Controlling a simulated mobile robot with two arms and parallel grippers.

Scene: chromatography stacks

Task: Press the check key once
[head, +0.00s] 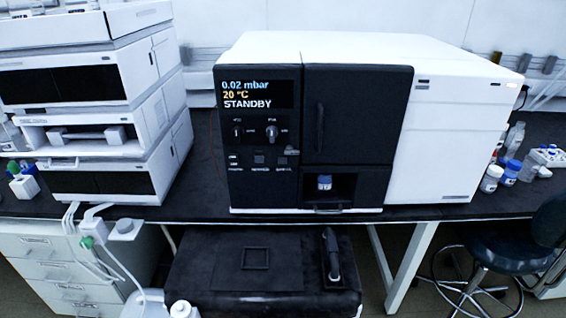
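The instrument's black control panel (260,135) faces me on the bench. Its display (256,94) reads 0.02 mbar, 20 °C and STANDBY. Below are two round knobs, a left knob (237,131) and a right knob (271,131). Under the knobs is a row of small keys: a left key (233,160) with light marks, a dark middle key (258,159) and a dark right key (282,160). Their labels are too small to read, so I cannot tell which is the check key. Neither of my grippers is in view.
A black door (358,115) with a vertical handle is right of the panel; a blue-capped vial (324,183) sits in the recess below. A white module stack (160,130) stands left. Bottles (491,178) stand right. A dark box (200,270) is below the bench, a stool (520,245) lower right.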

